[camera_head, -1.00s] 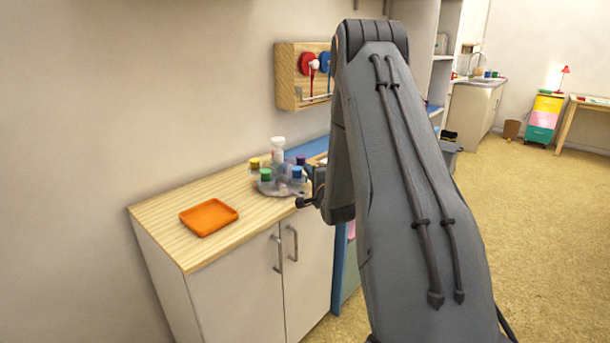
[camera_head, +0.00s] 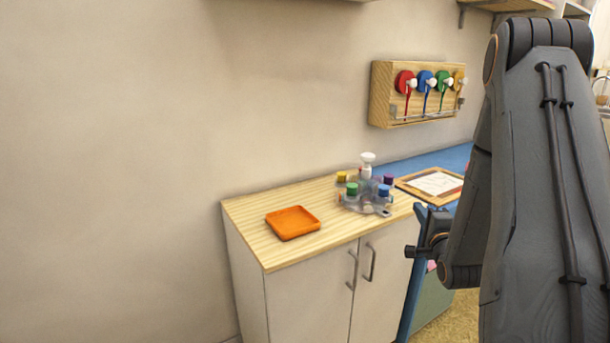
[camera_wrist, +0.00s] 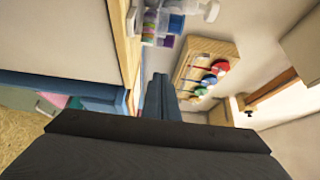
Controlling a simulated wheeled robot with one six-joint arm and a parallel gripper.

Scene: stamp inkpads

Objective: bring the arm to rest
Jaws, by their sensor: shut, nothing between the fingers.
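My arm rises along the right side of the head view. My gripper (camera_head: 412,251) is at its lower left, in front of the cabinet's right door and apart from the counter. In the wrist view the closed fingers (camera_wrist: 161,98) point away from the camera, with nothing between them. Part of the gripper's body is hidden by the arm in the head view.
A cabinet with a wooden top (camera_head: 247,222) carries an orange tray (camera_head: 292,222) and a round holder of capped bottles (camera_head: 366,200). A framed sheet (camera_head: 437,183) lies on a blue surface behind. A wooden rack (camera_head: 381,96) with coloured discs hangs on the wall.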

